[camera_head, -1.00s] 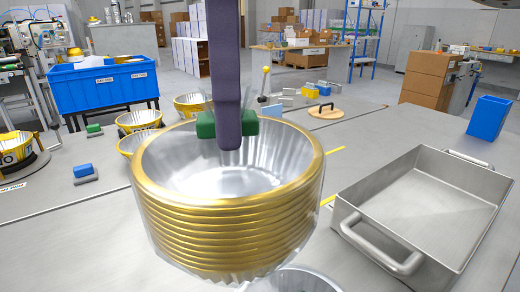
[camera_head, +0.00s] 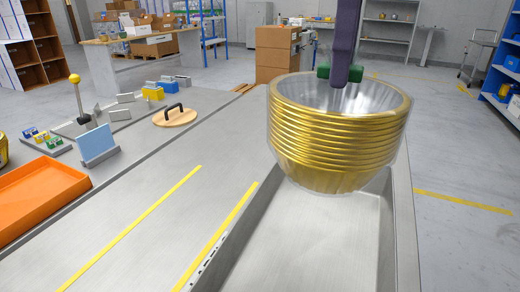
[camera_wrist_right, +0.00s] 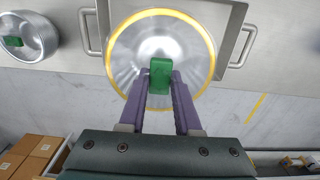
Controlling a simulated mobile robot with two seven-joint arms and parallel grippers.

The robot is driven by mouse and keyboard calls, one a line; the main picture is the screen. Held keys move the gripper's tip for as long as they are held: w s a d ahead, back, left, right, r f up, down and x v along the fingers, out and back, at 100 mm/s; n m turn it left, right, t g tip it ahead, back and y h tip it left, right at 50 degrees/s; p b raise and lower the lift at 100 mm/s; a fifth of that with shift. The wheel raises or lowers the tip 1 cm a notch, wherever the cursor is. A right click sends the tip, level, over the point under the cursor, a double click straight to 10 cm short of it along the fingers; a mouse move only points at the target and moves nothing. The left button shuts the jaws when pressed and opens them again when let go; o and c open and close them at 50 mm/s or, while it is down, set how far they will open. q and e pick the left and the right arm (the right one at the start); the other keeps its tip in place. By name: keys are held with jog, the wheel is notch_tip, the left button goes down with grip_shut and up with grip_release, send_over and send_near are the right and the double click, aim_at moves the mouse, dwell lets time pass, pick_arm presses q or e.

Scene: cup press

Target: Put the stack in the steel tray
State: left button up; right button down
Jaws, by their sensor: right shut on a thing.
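The stack of silver cups with gold rims (camera_head: 335,145) is upright in the head view, with its rims close together. My right gripper (camera_head: 340,74) reaches down into the top cup and is shut on a green block there. The block and gripper also show in the right wrist view (camera_wrist_right: 160,75), in the middle of the round cup. The steel tray (camera_head: 300,245) lies below the stack, which covers its far part. The tray's rim and two handles show around the stack in the right wrist view (camera_wrist_right: 231,35). Whether the stack touches the tray floor is hidden. My left gripper is out of view.
An orange tray (camera_head: 40,200) is at the left of the table. A wooden disc with a black handle (camera_head: 175,115) and a blue plate on a stand (camera_head: 97,145) stand farther back. A round metal dish (camera_wrist_right: 28,38) shows in the right wrist view. The near tray floor is clear.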

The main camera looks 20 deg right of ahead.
aim_at(337, 106)
jog(key=f, duration=0.2)
jog(key=f+b, duration=0.1)
jog(key=f, duration=0.2)
jog(key=shift+s+a+f+b, duration=0.1)
jog(key=shift+s+f+b, duration=0.1)
jog(key=shift+b, duration=0.1)
notch_tip(337, 106, down, 9)
jog(key=shift+f, duration=0.1)
notch_tip(337, 106, down, 5)
jog(key=shift+w+r+b, duration=0.1)
jog(key=shift+r+b, duration=0.1)
jog(key=shift+b, duration=0.1)
jog(key=shift+f, duration=0.2)
jog(key=c, duration=0.6)
grip_release()
jog(key=shift+r, duration=0.15)
